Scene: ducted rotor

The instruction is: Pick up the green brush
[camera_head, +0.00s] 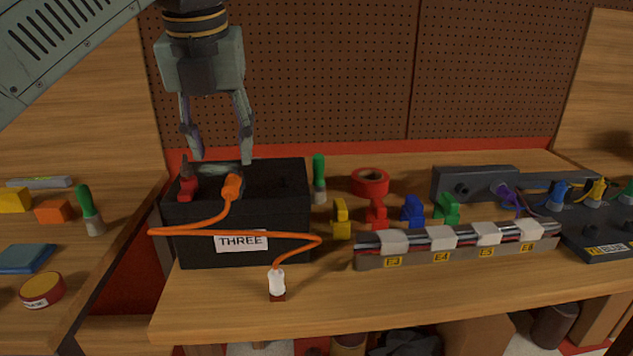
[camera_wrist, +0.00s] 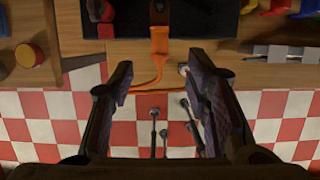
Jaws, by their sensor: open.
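Two green-handled brushes show in the head view. One green brush (camera_head: 319,178) stands upright just behind the right end of the black box marked THREE (camera_head: 275,215). Another green brush (camera_head: 88,210) stands on the left bench, tilted slightly. My gripper (camera_head: 222,160) is open and empty, pointing down above the black box, left of the nearer brush and apart from both. In the wrist view my gripper (camera_wrist: 160,75) has its fingers spread, with an orange connector and cable between and beyond them. Neither brush shows clearly in the wrist view.
The black box holds red pliers (camera_head: 188,182) and an orange connector (camera_head: 232,187) with its cable. Right of it are a red tape roll (camera_head: 370,181), coloured clips and a connector strip (camera_head: 440,248). A pegboard (camera_head: 330,70) stands behind. Blocks and a round tin (camera_head: 42,289) sit left.

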